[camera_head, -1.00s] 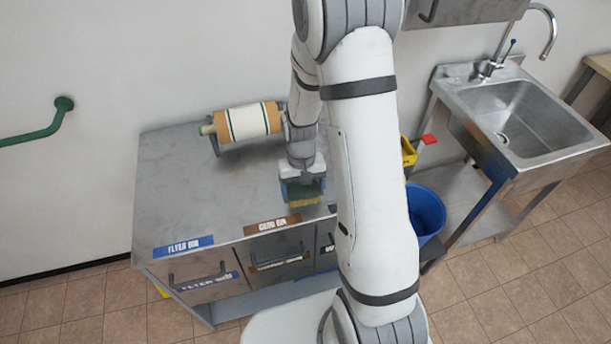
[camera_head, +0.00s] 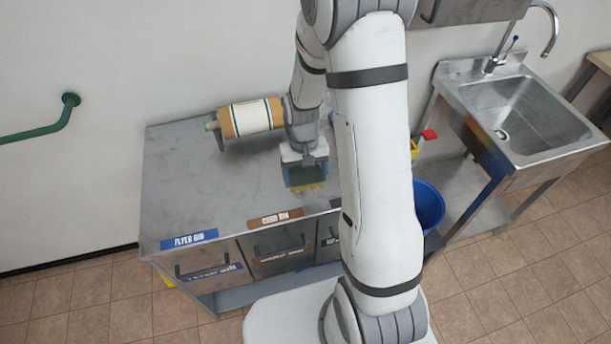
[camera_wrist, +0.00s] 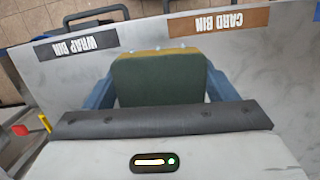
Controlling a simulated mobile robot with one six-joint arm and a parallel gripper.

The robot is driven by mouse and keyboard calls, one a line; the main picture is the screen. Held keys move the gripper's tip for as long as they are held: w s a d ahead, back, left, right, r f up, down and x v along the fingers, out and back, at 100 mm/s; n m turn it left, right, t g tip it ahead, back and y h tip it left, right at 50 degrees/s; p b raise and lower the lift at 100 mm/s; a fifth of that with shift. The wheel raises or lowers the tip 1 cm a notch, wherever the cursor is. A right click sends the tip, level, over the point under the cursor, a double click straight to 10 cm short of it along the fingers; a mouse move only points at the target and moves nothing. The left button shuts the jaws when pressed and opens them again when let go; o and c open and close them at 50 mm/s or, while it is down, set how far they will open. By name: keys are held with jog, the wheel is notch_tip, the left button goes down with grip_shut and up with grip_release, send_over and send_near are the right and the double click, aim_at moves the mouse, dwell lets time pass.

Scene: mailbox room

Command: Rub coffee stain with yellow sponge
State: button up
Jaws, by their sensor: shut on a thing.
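The yellow sponge (camera_head: 306,186) has a dark green pad and a yellow edge. My gripper (camera_head: 304,174), with blue fingers, is shut on it and points down just above or on the metal counter top. In the wrist view the sponge (camera_wrist: 160,82) shows its dark green face between the blue fingers of my gripper (camera_wrist: 158,92), with a yellow strip along the far edge. I cannot tell whether it touches the counter. No coffee stain can be made out; the sponge and arm hide part of the surface.
The metal counter (camera_head: 190,170) carries a paper roll (camera_head: 250,117) at the back and labels along its front: flyer bin, card bin (camera_head: 275,217), wrap bin (camera_wrist: 75,44). A blue bucket (camera_head: 428,205) and a sink (camera_head: 520,115) stand at right. The counter's left part is clear.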

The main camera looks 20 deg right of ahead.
jog(key=shift+f+b, duration=0.1)
jog(key=shift+b, duration=0.2)
jog(key=b, duration=0.2)
jog(key=shift+d+f+b, duration=0.15)
jog(key=shift+f+b, duration=0.15)
jog(key=shift+b, duration=0.55)
jog(key=shift+d+r+b, duration=0.1)
jog(key=shift+d+b, duration=0.05)
jog(key=shift+b, duration=0.5)
